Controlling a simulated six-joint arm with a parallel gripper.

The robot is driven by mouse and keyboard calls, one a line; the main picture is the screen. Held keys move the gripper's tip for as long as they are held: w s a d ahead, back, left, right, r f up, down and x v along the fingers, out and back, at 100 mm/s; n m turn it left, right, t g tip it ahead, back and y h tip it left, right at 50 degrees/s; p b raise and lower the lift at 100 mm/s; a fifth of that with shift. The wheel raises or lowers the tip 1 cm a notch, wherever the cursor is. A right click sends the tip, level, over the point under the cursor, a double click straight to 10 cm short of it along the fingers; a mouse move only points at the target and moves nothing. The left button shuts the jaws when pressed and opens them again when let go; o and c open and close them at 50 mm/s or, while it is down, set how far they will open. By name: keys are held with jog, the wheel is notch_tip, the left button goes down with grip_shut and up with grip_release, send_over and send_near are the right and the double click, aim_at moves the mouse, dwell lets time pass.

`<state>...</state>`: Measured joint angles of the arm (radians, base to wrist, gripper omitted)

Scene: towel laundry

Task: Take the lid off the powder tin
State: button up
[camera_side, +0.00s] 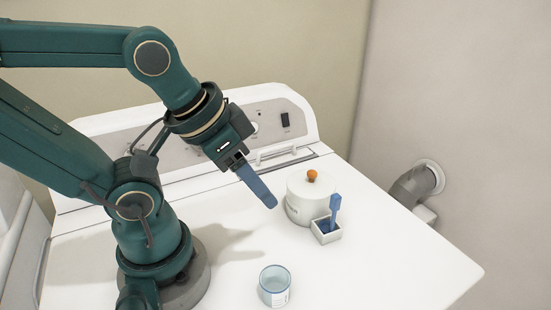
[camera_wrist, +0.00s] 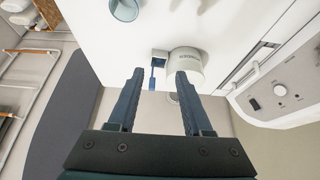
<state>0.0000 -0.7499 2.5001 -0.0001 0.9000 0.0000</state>
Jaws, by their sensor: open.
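The powder tin (camera_side: 304,205) is a round white tin standing on the white washer top. Its white lid (camera_side: 300,186) is on it, with an orange knob (camera_side: 312,175) in the middle. The tin (camera_wrist: 187,62) also shows in the wrist view, beyond my fingertips; its knob is not visible there. My gripper (camera_side: 270,203) has blue fingers and is to the left of the tin in the side view, apart from it and above the washer top. In the wrist view my gripper (camera_wrist: 159,73) is open, with nothing held between its fingers.
A small white square box (camera_side: 326,232) with a blue scoop (camera_side: 335,207) standing in it is right beside the tin. A clear cup (camera_side: 275,285) stands nearer the front. The control panel (camera_side: 272,120) rises behind. The washer top is clear at the right.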

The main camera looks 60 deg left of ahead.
jog(key=shift+o, duration=0.8)
notch_tip(320, 180, up, 3)
jog(key=w+m, duration=0.1)
jog(key=w, duration=0.2)
jog(key=n+g, duration=0.1)
jog(key=g, duration=0.3)
send_over(312, 172)
jog(key=f, duration=0.4)
jog(key=shift+s+d, duration=0.1)
jog(key=shift+s, duration=0.2)
jog(key=shift+f, duration=0.4)
jog(key=shift+w+f, duration=0.15)
jog(key=shift+f, duration=1.05)
jog(key=shift+w+f, duration=0.1)
jog(key=shift+f, duration=1.05)
grip_shut()
